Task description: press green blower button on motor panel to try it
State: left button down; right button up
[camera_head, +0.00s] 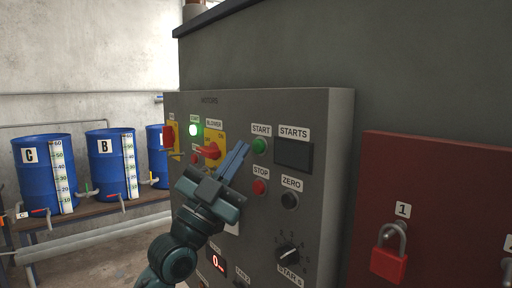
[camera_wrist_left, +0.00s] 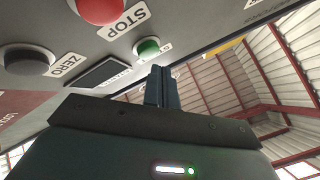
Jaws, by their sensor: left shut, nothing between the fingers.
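The grey motor panel (camera_head: 330,130) carries a green button (camera_head: 260,146) under a START label, with a red STOP button (camera_head: 260,187) below it. A BLOWER label (camera_head: 214,123) sits above a red switch on a yellow plate (camera_head: 211,150), left of the green button. My left gripper (camera_head: 242,148) is shut and empty, its blue fingertips just left of the green button. In the left wrist view the fingertips (camera_wrist_left: 158,74) show close below the green button (camera_wrist_left: 148,48); whether they touch it I cannot tell. My right gripper is not in view.
A lit green lamp (camera_head: 194,130) and a second red switch (camera_head: 169,136) are at the panel's left. A red padlock (camera_head: 389,264) hangs on a red board (camera_head: 440,180). Blue drums (camera_head: 110,170) stand behind.

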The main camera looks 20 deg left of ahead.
pick_arm(q)
jog(key=shift+w+d, duration=0.1)
jog(key=shift+w, duration=0.05)
jog(key=shift+w+d, duration=0.15)
jog(key=shift+w, duration=0.05)
dwell(0.3)
jog(key=shift+w+d, duration=0.2)
jog(key=shift+w, duration=0.2)
dwell(0.6)
jog(key=shift+s, duration=0.1)
jog(key=shift+s+a, duration=0.45)
jog(key=shift+s, duration=0.2)
jog(key=s, duration=0.1)
jog(key=s+a, duration=0.1)
jog(key=s, duration=0.1)
jog(key=s+a, duration=0.1)
jog(key=shift+s+a, duration=0.15)
jog(key=shift+a, duration=0.1)
dwell(0.4)
dwell(0.5)
